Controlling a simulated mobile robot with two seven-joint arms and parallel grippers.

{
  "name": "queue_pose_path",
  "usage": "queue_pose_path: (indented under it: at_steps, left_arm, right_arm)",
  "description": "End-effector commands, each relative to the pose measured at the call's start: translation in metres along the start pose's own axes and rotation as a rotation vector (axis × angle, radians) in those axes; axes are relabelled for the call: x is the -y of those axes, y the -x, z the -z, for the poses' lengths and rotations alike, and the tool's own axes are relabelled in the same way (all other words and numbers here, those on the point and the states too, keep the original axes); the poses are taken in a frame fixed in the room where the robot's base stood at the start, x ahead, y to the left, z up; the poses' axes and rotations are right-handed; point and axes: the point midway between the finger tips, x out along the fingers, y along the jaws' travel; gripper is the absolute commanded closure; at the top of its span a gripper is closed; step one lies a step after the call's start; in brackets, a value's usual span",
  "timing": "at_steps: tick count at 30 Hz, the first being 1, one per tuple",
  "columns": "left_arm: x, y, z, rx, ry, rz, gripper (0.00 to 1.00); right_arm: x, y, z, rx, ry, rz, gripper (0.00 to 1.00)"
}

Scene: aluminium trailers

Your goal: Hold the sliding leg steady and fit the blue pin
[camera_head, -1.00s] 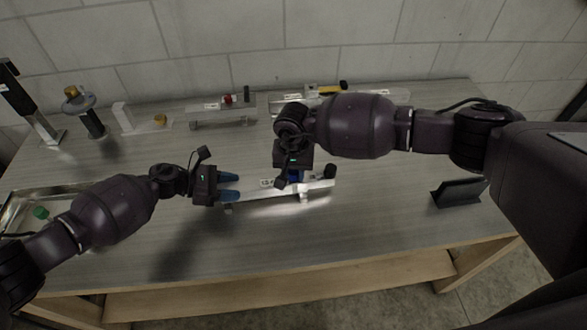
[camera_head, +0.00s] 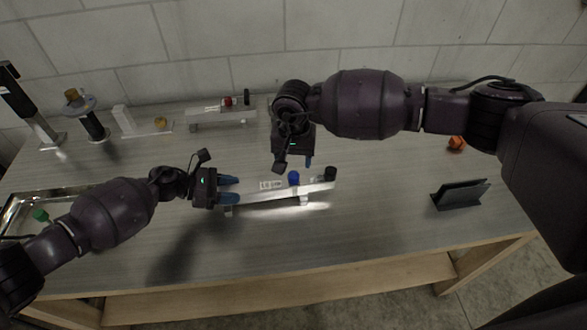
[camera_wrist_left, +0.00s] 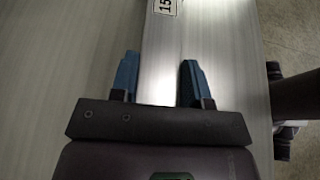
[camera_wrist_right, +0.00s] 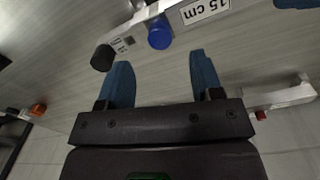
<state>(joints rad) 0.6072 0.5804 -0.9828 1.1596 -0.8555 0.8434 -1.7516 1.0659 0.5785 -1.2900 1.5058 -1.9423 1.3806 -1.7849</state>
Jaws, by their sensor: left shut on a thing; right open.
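The sliding leg is a pale metal bar (camera_head: 268,194) lying across the middle of the table, with a "15 cm" label and a black knob (camera_head: 330,173) at its right end. My left gripper (camera_head: 236,189) is shut on the bar's left end; the left wrist view shows the bar (camera_wrist_left: 165,55) between the fingers. The blue pin (camera_head: 293,178) stands in the bar near the knob; its blue head also shows in the right wrist view (camera_wrist_right: 159,33). How deep it sits cannot be told. My right gripper (camera_head: 294,163) is open and empty, just behind the pin and apart from it.
A similar assembly with a red knob (camera_head: 228,102) stands at the back. A white bracket with a yellow knob (camera_head: 160,123) and a dark post with a disc (camera_head: 92,125) stand back left. A tray (camera_head: 12,213) is at left, a black stand (camera_head: 462,194) at right. The front table is clear.

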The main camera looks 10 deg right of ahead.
Motion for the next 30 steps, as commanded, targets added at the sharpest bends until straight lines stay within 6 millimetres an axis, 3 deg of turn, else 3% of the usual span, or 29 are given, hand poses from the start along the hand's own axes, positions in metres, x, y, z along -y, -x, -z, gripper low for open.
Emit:
queue_pose_path:
  at_steps: [3,10,26,27,30]
  left_arm:
    - [0.000,0.000,0.000,0.000,0.000,-0.001,0.92]
    - [0.000,0.000,0.000,0.000,0.000,-0.001,0.92]
    - [0.000,0.000,0.000,0.000,0.000,-0.001,0.92]
    - [0.000,0.000,0.000,0.000,0.000,-0.001,0.53]
    - [0.000,0.000,0.000,0.000,0.000,-0.001,0.38]
  right_arm:
    - [0.000,0.023,0.001,-0.002,0.002,0.000,0.40]
    - [0.000,0.051,0.000,0.000,0.000,0.000,0.40]
    - [0.000,0.058,0.000,0.001,0.000,0.000,0.40]
    - [0.000,0.058,0.000,0.001,0.000,0.000,0.40]
    - [0.000,0.058,0.000,0.001,0.000,0.000,0.40]
